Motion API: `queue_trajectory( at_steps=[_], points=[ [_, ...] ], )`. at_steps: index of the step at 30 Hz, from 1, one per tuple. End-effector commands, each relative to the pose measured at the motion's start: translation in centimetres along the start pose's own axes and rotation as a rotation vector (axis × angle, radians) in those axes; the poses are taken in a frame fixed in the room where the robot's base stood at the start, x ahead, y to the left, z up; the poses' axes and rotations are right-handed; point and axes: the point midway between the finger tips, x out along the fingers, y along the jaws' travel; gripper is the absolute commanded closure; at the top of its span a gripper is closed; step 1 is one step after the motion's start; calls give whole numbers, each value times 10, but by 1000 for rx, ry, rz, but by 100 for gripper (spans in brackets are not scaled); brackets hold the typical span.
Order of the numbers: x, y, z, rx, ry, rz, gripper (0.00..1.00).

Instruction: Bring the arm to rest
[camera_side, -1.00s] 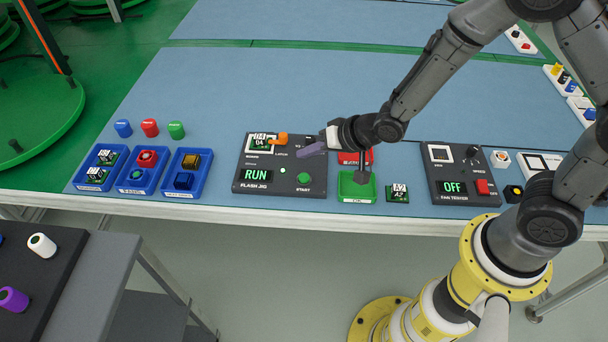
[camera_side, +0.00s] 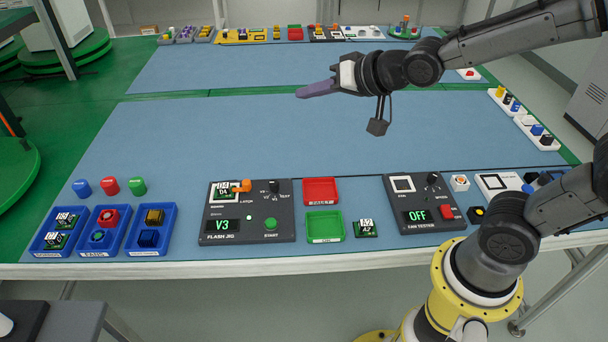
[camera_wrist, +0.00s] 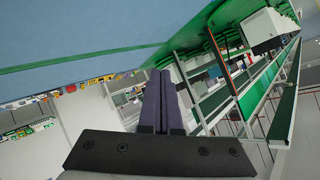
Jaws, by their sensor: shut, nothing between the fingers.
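My gripper (camera_side: 316,90) is raised well above the blue table (camera_side: 240,130) in the side view, pointing left, with its purple fingers together and nothing between them. In the wrist view the fingers of my gripper (camera_wrist: 164,82) lie side by side, pointing out over the room. The arm stretches from the right side to the gripper, clear of everything on the table.
Below stand the flash jig (camera_side: 248,212) showing "V3", a red tray (camera_side: 321,182), a green tray (camera_side: 311,239), a loose board (camera_side: 366,229) and the fan tester (camera_side: 427,190) showing "OFF". Blue bins (camera_side: 110,254) stand at left. The table's middle is clear.

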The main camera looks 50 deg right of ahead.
Motion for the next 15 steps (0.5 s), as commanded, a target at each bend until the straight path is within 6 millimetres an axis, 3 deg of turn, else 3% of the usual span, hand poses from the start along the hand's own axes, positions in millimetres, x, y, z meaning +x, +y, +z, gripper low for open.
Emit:
queue_trajectory(
  at_steps=[1,6,10,15],
  points=[
    [-33,6,-9,-34,13,28,100],
    [-115,38,14,-177,-78,136,100],
    [-155,60,54,-292,-223,190,100],
    [-177,81,101,-414,-443,222,100]
  ],
)
